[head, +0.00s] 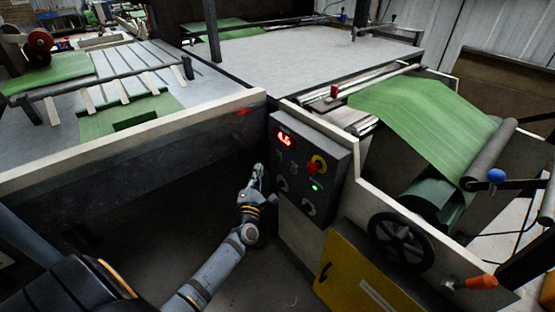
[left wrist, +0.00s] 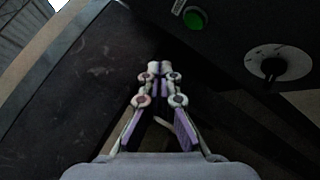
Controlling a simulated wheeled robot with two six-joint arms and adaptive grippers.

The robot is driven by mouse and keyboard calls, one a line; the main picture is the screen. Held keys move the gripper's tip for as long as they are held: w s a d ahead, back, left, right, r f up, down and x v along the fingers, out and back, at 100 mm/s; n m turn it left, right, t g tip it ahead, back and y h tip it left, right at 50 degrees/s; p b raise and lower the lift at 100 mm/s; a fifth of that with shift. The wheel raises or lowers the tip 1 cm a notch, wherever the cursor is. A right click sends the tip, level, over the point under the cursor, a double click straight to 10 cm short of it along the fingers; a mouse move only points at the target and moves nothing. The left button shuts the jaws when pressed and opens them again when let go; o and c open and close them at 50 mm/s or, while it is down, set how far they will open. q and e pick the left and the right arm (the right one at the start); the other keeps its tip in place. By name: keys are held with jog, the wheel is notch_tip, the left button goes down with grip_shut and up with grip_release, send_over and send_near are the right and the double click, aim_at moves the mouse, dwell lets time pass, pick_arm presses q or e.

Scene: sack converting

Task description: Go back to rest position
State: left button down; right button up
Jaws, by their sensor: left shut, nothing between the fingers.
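My left gripper (head: 258,176) is shut and empty, in the middle of the head view, just left of the dark control panel (head: 312,158). It points up toward the machine and looks apart from the panel, though the exact gap is hard to tell. In the left wrist view the fingers (left wrist: 157,70) meet at the tips with nothing between them. My right gripper is not in view.
The panel carries a red display (head: 284,137) and a red stop button on yellow (head: 317,165). A black handwheel (head: 401,240), a yellow door (head: 365,285) and an orange handle (head: 481,282) are to the right. Green sheet (head: 420,110) runs over rollers. A pale machine rail (head: 130,132) lies left.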

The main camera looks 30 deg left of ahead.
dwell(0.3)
